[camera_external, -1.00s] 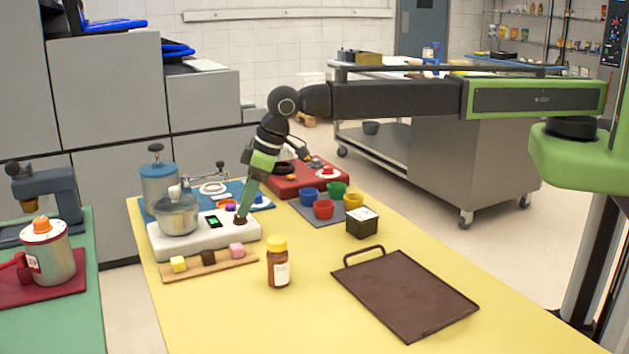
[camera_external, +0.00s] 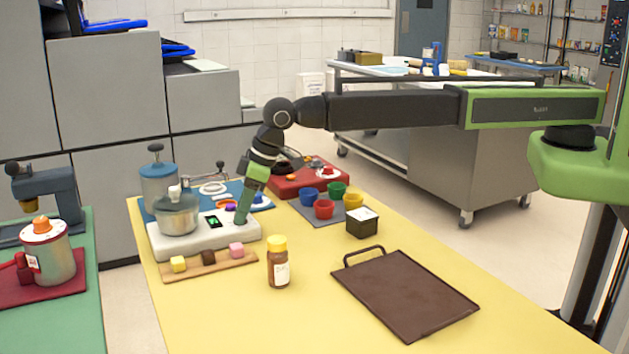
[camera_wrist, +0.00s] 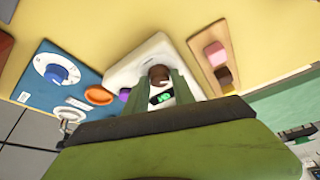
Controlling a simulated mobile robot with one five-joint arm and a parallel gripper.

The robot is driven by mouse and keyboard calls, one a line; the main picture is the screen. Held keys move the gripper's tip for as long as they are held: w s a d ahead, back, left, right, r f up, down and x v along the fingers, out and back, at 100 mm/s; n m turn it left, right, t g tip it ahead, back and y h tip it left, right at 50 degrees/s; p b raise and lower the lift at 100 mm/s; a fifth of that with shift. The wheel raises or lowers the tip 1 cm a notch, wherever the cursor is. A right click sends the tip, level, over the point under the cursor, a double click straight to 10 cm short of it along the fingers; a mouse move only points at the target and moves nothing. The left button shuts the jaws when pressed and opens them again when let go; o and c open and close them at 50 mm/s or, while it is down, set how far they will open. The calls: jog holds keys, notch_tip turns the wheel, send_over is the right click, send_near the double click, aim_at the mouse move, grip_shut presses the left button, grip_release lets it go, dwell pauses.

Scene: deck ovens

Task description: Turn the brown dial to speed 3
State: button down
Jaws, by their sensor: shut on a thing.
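The brown dial (camera_wrist: 158,74) sits on the white base of a mixer (camera_external: 165,245), beside a small lit green display (camera_external: 213,221). In the wrist view the dial shows between the fingertips of my gripper (camera_wrist: 160,80), which is shut on it. The display also shows there, just below the dial (camera_wrist: 161,99), but its reading is too small to tell. In the outside view my gripper (camera_external: 243,219) reaches down to the right end of the base and hides the dial. The dial's pointer and speed marks cannot be made out. A metal pot (camera_external: 176,215) stands on the base.
A wooden strip (camera_external: 215,264) with small coloured cubes lies in front of the base. A purple knob (camera_wrist: 125,94) is close to the dial. A blue panel with a blue knob (camera_wrist: 62,74) lies behind.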

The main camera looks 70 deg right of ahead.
jog(key=shift+m, duration=0.3)
jog(key=m+h, duration=0.1)
jog(key=m, duration=0.1)
jog(key=m+h, duration=0.1)
jog(key=m, duration=0.3)
jog(key=shift+a+h, duration=0.3)
jog(key=shift+h, duration=0.1)
jog(key=m+h, duration=0.1)
jog(key=m, duration=0.2)
jog(key=shift+a+m, duration=0.1)
jog(key=shift+m, duration=0.3)
jog(key=shift+m+g+h, duration=0.5)
jog(key=shift+m+h, duration=0.1)
jog(key=shift+m, duration=0.9)
jog(key=c, duration=1.1)
grip_release()
jog(key=shift+w, duration=0.1)
jog(key=shift+r, duration=0.1)
